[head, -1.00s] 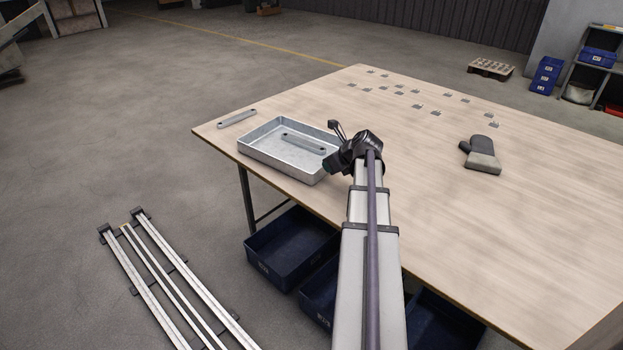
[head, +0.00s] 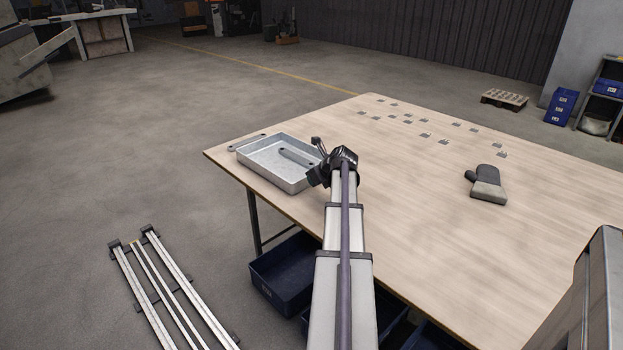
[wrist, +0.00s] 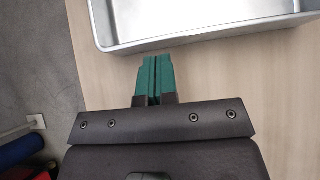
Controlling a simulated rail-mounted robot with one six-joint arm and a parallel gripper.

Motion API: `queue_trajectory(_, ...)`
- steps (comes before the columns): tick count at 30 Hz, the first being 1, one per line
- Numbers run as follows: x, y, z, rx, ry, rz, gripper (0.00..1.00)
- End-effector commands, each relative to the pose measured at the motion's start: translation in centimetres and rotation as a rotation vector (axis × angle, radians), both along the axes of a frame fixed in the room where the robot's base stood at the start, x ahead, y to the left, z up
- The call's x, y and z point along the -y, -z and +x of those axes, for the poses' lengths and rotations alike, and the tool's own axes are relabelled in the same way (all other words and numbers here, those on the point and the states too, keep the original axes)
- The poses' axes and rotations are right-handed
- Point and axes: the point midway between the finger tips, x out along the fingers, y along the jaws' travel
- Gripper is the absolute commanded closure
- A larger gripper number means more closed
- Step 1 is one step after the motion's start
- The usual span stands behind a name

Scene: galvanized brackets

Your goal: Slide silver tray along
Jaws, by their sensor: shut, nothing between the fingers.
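The silver tray (head: 266,174) is a shallow rectangular metal pan, flat on the table near its far left corner. A grey bar (head: 297,156) lies inside it. My gripper (head: 318,172) is at the tray's right side in the head view; its fingertips are hard to make out there. In the wrist view, its green fingers (wrist: 154,78) are shut together and empty. Their tips point at the outer wall of the tray (wrist: 200,38), close to it; I cannot tell whether they touch.
Another grey bar (head: 246,142) lies close behind the tray, partly hidden by it. Several small metal brackets (head: 426,135) are spread across the back of the wooden table (head: 420,210). A dark and grey glove-like object (head: 488,190) lies at right. Blue bins (head: 282,275) stand below.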

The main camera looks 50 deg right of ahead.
Motion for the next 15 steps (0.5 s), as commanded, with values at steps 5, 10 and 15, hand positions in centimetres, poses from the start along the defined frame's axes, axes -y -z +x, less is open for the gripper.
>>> queue_trajectory(5,-1.0,-2.9,-3.2,-0.001,-0.003,0.000,1.00)
queue_trajectory(10,-1.4,-6.0,-6.4,0.000,-0.004,-0.001,1.00)
queue_trajectory(15,-1.6,-7.2,-8.1,0.000,-0.004,0.000,1.00)
